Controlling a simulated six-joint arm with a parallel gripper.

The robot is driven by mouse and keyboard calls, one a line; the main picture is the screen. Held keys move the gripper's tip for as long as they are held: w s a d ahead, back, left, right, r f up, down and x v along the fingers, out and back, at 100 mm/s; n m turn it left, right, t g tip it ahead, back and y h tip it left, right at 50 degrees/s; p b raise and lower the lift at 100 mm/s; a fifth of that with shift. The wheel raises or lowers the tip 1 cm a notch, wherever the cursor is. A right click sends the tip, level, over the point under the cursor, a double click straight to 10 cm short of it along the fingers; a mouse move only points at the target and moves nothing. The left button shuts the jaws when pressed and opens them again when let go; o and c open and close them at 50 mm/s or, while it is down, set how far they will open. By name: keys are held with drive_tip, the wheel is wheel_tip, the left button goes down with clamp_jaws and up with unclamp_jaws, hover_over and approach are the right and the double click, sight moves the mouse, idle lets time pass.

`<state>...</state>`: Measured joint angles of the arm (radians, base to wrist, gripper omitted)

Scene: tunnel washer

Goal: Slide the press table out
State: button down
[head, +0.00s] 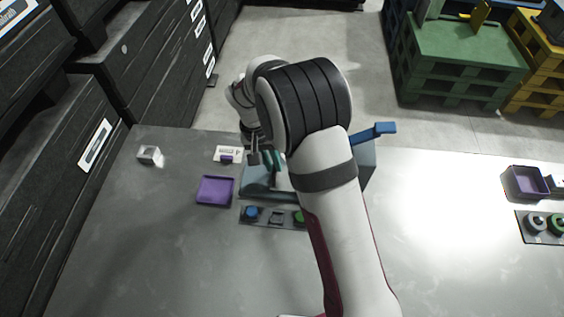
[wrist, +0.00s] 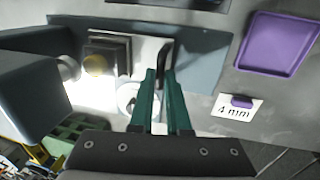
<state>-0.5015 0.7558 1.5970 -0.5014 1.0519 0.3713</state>
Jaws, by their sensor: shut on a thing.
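The blue-grey press (head: 262,180) stands on the grey worktop, mostly behind my arm in the head view. In the wrist view its base (wrist: 205,50) carries a pale sliding table (wrist: 147,52) with a dark square block and a gold disc. A thin dark handle (wrist: 165,58) stands at the table's end. My gripper (wrist: 161,75) has its green fingers closed on this handle. In the head view my gripper (head: 268,158) is at the press's left side, and its grip is too small to make out. A pale round piece beside the fingers is partly hidden by them.
A purple tray (head: 215,190) and a "4 mm" card (wrist: 236,108) lie left of the press in the head view. A button panel (head: 275,216) lies in front. A blue lever (head: 372,132) sticks out right. Left of the card is a small white box (head: 150,155).

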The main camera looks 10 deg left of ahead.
drive_tip(key=a, duration=0.9)
drive_tip(key=shift+a, duration=0.1)
drive_tip(key=c, duration=0.9)
unclamp_jaws()
drive_tip(key=a+r, duration=0.1)
drive_tip(key=r, duration=0.4)
drive_tip(key=a+r, duration=0.1)
drive_tip(key=r, duration=0.4)
drive_tip(key=a+r, duration=0.1)
drive_tip(key=r, duration=0.4)
drive_tip(key=shift+r, duration=0.3)
